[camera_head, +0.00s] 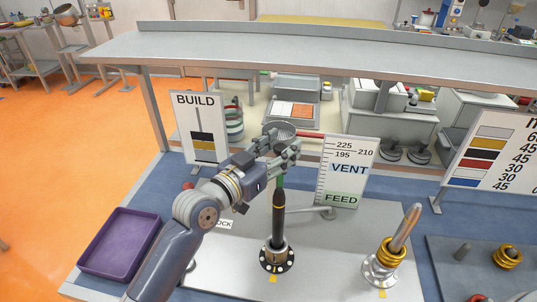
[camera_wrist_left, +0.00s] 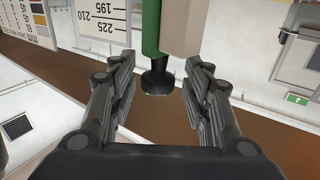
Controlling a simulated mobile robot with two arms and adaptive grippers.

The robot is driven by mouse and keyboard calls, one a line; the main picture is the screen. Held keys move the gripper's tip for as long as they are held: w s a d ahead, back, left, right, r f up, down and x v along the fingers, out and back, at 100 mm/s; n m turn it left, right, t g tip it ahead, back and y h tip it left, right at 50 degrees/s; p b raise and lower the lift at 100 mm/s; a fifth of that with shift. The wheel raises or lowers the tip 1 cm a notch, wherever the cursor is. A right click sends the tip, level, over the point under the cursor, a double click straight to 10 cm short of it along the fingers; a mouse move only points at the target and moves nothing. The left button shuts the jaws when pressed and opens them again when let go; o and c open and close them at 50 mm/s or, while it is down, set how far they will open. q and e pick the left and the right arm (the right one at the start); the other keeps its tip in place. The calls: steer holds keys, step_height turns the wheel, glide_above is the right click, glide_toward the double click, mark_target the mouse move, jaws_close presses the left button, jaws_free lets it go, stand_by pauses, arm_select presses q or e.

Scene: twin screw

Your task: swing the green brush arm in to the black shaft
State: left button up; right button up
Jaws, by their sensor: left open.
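The black shaft (camera_head: 279,215) stands upright on a round flanged base on the grey plate in the head view. A short green piece (camera_head: 281,182), seemingly part of the green brush arm, shows just above the shaft's tip, below my left gripper; I cannot tell whether they touch. My left gripper (camera_head: 293,150) is open above the shaft. In the left wrist view, the green arm (camera_wrist_left: 151,28) and a black knob (camera_wrist_left: 157,80) show between the spread fingers (camera_wrist_left: 160,92), with a gap on both sides. My right gripper is not in view.
A purple tray (camera_head: 119,244) lies at the left. A steel post with gold rings (camera_head: 395,250) stands to the right of the shaft. The BUILD board (camera_head: 197,125) and the VENT/FEED board (camera_head: 346,172) stand behind, under a grey shelf (camera_head: 300,45). A red bar (camera_head: 312,136) shows beside the gripper.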

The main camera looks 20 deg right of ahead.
arm_select(q)
steer(key=v, duration=1.2)
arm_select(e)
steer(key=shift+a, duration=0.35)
arm_select(q)
steer(key=shift+w, duration=0.1)
